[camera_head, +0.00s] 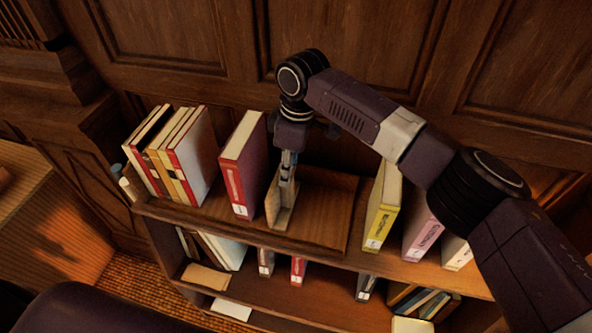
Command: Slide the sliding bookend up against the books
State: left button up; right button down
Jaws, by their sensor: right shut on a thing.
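The sliding bookend (279,215) is a pale upright wooden piece on the wooden top shelf. My right gripper (287,175) reaches down from above and is shut on the bookend's upper part, hiding some of it. The books stand to the left: a thick red book (238,170) is nearest, with only a narrow space between it and the bookend. Further left is a group of cream, yellow and red books (170,155), apart from the thick red book. My left gripper is not in view.
A wooden tray section (328,208) right of the bookend is bare. A yellow book (380,210) and a pink book (421,225) stand further right, below my right arm. The lower shelf (325,300) holds several books. A panelled wall (380,35) rises behind.

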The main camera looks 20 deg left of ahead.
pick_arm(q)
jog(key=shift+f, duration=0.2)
pick_arm(e)
jog(key=shift+a, duration=1.8)
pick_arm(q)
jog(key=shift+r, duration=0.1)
pick_arm(e)
jog(key=shift+r, duration=0.1)
